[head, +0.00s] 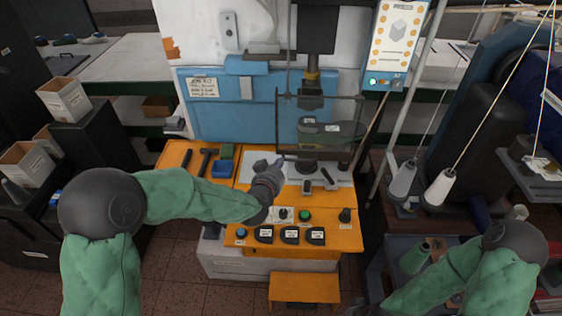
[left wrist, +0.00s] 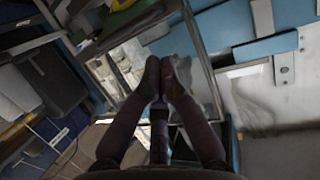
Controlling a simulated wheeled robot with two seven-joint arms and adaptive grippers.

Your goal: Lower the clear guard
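The clear guard (head: 345,103) is a see-through pane in a thin dark frame, in front of the press head on the machine. Its bottom edge hangs above the work plate. My left gripper (head: 279,166) is at the guard's lower left corner, above the orange bench. In the left wrist view my left gripper (left wrist: 160,62) has its fingertips close together with nothing visible between them. A grey frame bar (left wrist: 203,57) runs just right of the fingertips; contact cannot be told. My right gripper is out of view; only the right arm shows.
A screen (head: 397,45) hangs at the upper right. Thread cones (head: 438,188) stand right of the machine.

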